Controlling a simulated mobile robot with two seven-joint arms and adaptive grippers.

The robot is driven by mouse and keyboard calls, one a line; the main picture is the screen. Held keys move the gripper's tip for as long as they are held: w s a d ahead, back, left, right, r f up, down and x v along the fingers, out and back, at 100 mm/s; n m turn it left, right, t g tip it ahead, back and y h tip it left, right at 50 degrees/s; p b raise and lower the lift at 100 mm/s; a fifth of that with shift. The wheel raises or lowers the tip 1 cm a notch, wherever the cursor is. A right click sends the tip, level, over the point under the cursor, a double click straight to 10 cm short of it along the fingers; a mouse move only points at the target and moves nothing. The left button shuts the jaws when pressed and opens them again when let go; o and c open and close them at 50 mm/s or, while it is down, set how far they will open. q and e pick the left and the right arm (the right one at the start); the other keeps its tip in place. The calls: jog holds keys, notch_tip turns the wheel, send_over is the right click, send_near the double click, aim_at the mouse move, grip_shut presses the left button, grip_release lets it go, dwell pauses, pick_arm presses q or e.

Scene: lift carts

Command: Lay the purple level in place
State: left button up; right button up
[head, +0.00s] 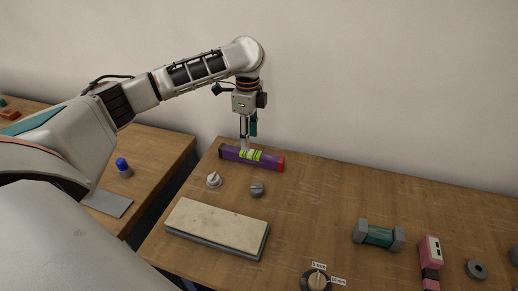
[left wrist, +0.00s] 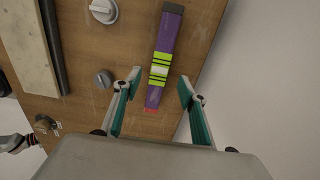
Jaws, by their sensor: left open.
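The purple level (head: 236,156) lies flat near the back left of the wooden table, close to the wall. It has lime-green bands, a pale middle and a red end. My left gripper (head: 245,148) points down over its middle and hides a little of it. In the left wrist view the level (left wrist: 165,40) runs between the two open fingers (left wrist: 159,77), its red end nearest the palm. The fingers look apart from it; the exact height gap is hard to tell. My right gripper is not in view.
In front of the level are a pale dial (head: 214,180), a grey dial (head: 257,190) and a beige slab (head: 217,227). A green-grey dumbbell-like piece (head: 379,235) and a pink tool (head: 430,255) lie right. The middle of the table (head: 320,200) is clear.

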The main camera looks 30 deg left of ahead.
aim_at(251, 152)
pick_arm(q)
jog(key=f, duration=0.2)
jog(key=shift+s+f, duration=0.25)
jog(key=shift+f, duration=0.05)
jog(key=f, duration=0.5)
jog(key=shift+w+d, duration=0.15)
jog(key=shift+w, duration=0.1)
jog(key=shift+r, duration=0.1)
grip_shut()
